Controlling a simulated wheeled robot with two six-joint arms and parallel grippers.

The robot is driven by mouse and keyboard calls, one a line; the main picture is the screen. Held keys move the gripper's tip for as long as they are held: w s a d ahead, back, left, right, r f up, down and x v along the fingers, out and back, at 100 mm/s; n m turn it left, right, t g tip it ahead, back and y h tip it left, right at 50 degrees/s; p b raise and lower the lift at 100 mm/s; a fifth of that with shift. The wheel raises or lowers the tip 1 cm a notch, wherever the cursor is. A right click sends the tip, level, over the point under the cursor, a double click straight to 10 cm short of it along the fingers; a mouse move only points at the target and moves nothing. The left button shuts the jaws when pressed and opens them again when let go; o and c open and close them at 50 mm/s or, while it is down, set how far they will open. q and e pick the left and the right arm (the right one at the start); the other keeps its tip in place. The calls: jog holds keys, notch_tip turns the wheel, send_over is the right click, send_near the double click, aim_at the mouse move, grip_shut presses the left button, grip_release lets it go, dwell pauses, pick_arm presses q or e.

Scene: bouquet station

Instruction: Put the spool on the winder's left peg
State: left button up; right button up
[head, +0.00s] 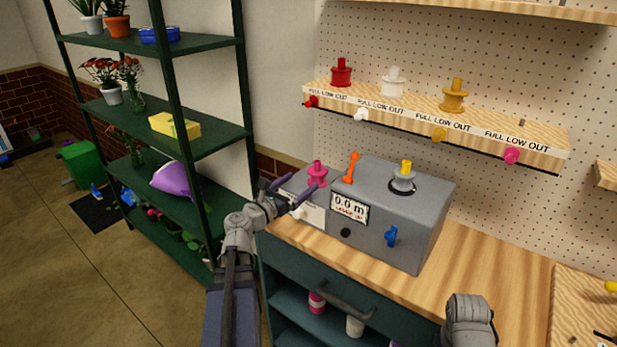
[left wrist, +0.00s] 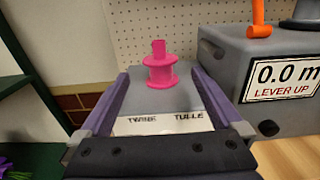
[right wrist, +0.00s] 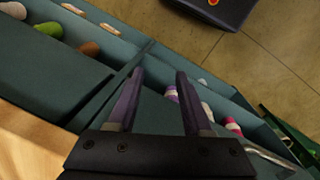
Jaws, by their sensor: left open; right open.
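The pink spool (head: 317,173) stands upright on the lower left section of the grey winder (head: 398,215). In the left wrist view the spool (left wrist: 160,72) is centred beyond the sloped plate marked TWINE and TULLE. My left gripper (head: 290,190) is open, its fingers apart on either side of the spool's line, not closed on it. I cannot tell whether a peg is inside the spool; no separate left peg shows. My right gripper (right wrist: 158,72) is open and empty above the cabinet shelves.
The orange lever (head: 352,167) stands up near the spool. A wall shelf (head: 420,123) with red, white and yellow spools hangs behind. A green rack (head: 200,145) with plants stands left. The wooden counter (head: 490,260) is clear right of the winder.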

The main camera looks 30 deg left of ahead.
pick_arm(q)
jog(key=shift+s+a, duration=0.1)
jog(key=shift+s, duration=1.05)
dwell(0.4)
